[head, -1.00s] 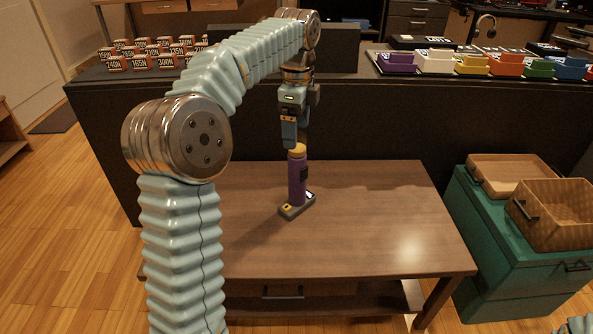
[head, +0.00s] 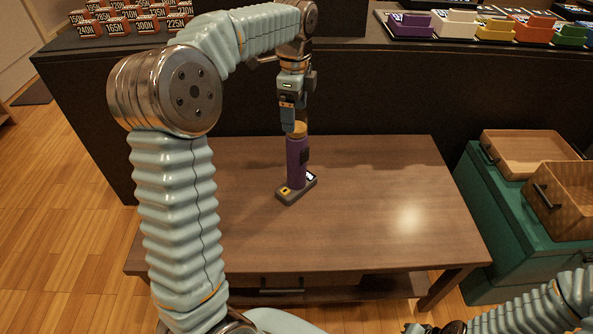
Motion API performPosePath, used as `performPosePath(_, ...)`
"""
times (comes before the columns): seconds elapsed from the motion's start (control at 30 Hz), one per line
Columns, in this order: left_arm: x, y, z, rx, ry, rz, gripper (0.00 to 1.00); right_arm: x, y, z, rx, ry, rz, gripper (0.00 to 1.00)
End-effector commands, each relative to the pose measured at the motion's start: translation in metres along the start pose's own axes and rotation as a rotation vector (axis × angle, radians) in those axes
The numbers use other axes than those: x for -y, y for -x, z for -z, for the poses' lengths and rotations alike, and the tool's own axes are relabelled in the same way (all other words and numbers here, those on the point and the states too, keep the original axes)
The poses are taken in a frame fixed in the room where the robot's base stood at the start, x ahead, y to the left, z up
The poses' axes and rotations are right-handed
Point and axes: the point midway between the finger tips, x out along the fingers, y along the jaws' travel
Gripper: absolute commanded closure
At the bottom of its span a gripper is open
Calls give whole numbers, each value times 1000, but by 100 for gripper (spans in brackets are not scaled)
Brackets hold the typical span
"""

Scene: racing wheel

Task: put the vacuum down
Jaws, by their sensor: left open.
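The vacuum (head: 296,163) is a purple upright cylinder with a tan top on a flat grey base. Its base rests on the brown wooden table (head: 390,200), and it stands upright. My left gripper (head: 295,128) points down at the vacuum's tan top, open. Its fingers are at the top's height and overlap it in the picture; whether they touch it is not clear. My right arm comes in at the bottom right; its dark end (head: 422,328) is cut off by the frame edge, so its jaws cannot be made out.
A dark counter (head: 400,95) stands behind the table, with small orange labelled boxes (head: 146,24) at left and coloured bins (head: 470,26) at right. A teal cabinet (head: 500,215) with wicker trays (head: 535,152) is at the right. The table's right half is clear.

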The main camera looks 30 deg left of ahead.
Motion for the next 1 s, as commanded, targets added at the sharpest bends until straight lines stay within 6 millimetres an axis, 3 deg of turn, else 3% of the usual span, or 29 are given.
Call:
performPosePath(0.3, 3, -45, 4, 1, 1, -2, 11, -1, -3, 0, -1, 0, 0, 100)
performPosePath(0.6, 3, -52, 4, 1, 1, 0, 11, -1, -3, 0, -1, 0, 0, 100)
performPosePath(1.0, 3, -52, 4, 1, 1, 1, 71, -1, -3, 0, -1, 0, 0, 100)
